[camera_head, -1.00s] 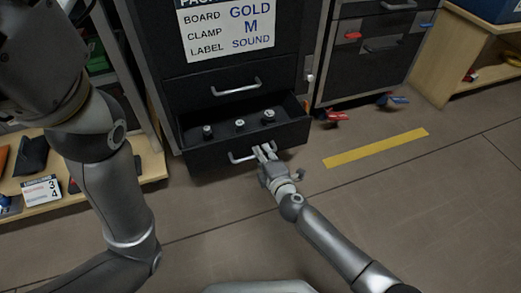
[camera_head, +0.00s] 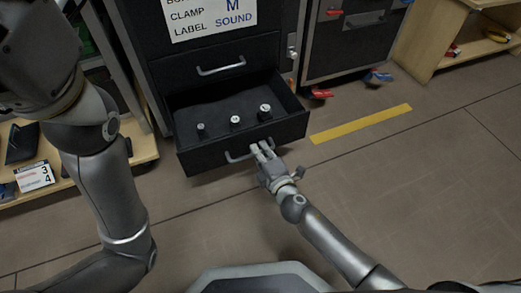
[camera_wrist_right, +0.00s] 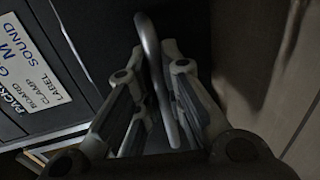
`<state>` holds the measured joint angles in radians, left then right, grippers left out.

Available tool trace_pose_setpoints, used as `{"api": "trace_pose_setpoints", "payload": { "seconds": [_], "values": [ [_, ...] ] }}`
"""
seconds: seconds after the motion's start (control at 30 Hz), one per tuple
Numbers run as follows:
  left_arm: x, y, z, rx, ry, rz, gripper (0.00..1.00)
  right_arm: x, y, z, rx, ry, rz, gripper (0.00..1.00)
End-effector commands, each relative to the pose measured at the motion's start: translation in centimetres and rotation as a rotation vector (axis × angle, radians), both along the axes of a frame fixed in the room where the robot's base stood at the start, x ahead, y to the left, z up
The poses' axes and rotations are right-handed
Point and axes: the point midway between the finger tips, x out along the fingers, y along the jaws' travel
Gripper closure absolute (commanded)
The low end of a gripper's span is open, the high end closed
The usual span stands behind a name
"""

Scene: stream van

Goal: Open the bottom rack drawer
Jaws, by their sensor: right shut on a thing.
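The bottom rack drawer (camera_head: 205,163) is pulled well out of the black rack in the head view. Several small dark knobs with light tops (camera_head: 235,120) stand inside it. Its silver bow handle (camera_head: 238,157) is on the front face. My right gripper (camera_head: 260,150) is shut on the right part of that handle. In the right wrist view the handle (camera_wrist_right: 150,50) runs between the two fingers of the gripper (camera_wrist_right: 165,95). My left arm is in view at the left, but its gripper is out of view.
A closed drawer with a silver handle (camera_head: 221,67) is above. A yellow floor strip (camera_head: 362,123) lies to the right. Red (camera_head: 321,93) and blue (camera_head: 378,76) clamps are near the neighbouring black case. A wooden shelf (camera_head: 140,152) stands at the left. The floor in front is clear.

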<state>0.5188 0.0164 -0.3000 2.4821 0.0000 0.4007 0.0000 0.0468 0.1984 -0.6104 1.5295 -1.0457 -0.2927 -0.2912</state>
Motion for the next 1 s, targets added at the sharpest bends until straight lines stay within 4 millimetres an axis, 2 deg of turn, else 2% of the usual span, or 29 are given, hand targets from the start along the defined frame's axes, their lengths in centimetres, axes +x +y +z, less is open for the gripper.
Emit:
{"api": "trace_pose_setpoints", "payload": {
  "seconds": [0.03,0.2,0.57,0.77,1.0],
  "values": [
    [0.0,0.0,0.0,0.001,-0.001,0.000,0.38,0.0,0.0,-0.1,0.000,0.001,0.000,0.88],
    [-0.1,0.0,0.1,0.000,-0.003,0.000,0.38,0.0,0.0,-0.1,0.000,0.001,0.000,0.68],
    [-0.3,0.0,0.1,0.002,-0.012,0.003,0.38,-0.3,-0.1,0.0,0.000,0.001,0.000,0.68],
    [-0.2,0.0,0.1,0.001,-0.009,0.001,0.38,-2.4,-0.8,0.4,0.001,0.002,0.001,0.68],
    [-0.2,0.0,0.1,0.000,-0.006,0.000,0.38,-6.8,-2.1,1.3,0.000,0.004,0.001,0.68]
  ]
}}
